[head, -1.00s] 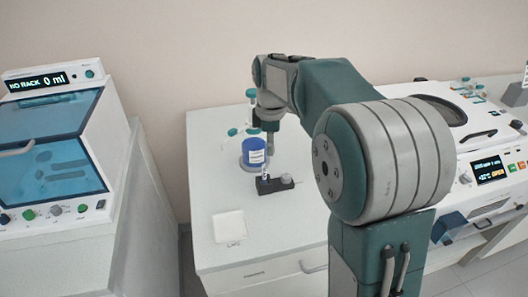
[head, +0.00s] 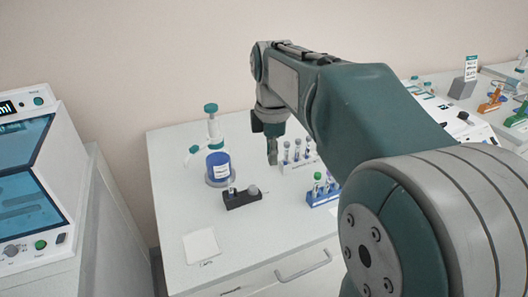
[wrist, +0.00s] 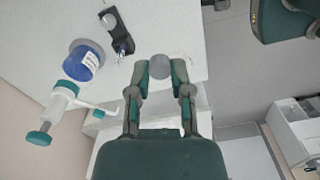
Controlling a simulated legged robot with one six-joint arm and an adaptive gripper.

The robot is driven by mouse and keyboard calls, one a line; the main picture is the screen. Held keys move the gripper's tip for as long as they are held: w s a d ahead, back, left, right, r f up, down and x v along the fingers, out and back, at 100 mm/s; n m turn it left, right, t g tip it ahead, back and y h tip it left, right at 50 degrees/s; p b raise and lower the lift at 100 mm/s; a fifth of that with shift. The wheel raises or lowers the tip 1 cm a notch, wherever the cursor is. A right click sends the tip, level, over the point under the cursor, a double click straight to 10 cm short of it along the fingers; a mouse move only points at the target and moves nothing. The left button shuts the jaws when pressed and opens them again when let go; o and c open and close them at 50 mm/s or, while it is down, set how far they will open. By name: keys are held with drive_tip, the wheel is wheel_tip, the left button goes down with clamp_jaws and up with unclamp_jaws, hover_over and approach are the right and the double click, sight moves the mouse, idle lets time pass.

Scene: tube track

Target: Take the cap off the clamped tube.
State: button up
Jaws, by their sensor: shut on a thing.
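A dark clamp block (head: 243,198) stands on the white bench with a round grey knob at its right end. A small clear tube (head: 232,191) stands in its left end. In the wrist view the block (wrist: 117,28) is up and left of my fingers, with the tube (wrist: 122,47) at its near end. The tube's mouth is too small to read clearly. My gripper (wrist: 160,72) is shut on a round grey cap (wrist: 160,64), held between the fingertips apart from the clamp. In the head view my gripper (head: 272,157) is above the bench, right of the clamp.
A blue-bodied dispenser bottle (head: 219,168) stands behind the clamp. A rack with several tubes (head: 297,160) and a blue rack (head: 322,195) are to its right. A white pad (head: 202,244) lies in front. Bench is clear around the pad.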

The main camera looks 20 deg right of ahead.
drive_tip(key=shift+r, duration=1.5)
drive_tip(key=shift+s+f, duration=0.1)
